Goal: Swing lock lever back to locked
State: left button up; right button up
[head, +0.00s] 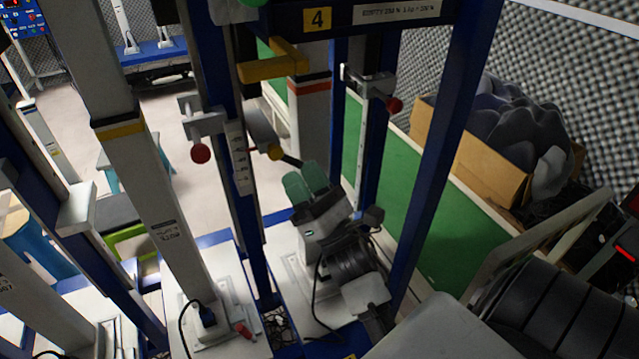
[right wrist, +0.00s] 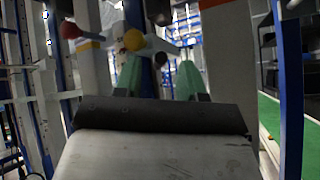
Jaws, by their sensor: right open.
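A short dark lever (head: 290,160) with a yellow ball (head: 274,153) at its base juts from a grey bracket on the blue post of station 4. It slants down to the right, toward my right gripper (head: 307,182). That gripper is open, with green fingers pointing up at the lever and apart from it. In the right wrist view the yellow ball (right wrist: 134,40) and the dark round end of the lever (right wrist: 160,58) show above and between the green fingers (right wrist: 160,77). I cannot tell whether the lever end is inside the gap. My left gripper is not in view.
Red ball knobs sit on brackets left (head: 200,153) and right (head: 394,105) of the lever. A yellow bar (head: 270,68) juts out above. Blue posts (head: 440,150) stand close to my right arm. A cardboard box (head: 480,160) of grey foam stands beyond the green strip (head: 425,220).

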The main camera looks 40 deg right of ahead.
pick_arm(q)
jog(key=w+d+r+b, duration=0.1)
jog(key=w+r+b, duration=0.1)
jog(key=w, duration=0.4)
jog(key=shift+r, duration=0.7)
pick_arm(e)
jog(key=v, duration=0.8)
jog(key=shift+s+f, duration=0.15)
jog(key=shift+f, duration=0.05)
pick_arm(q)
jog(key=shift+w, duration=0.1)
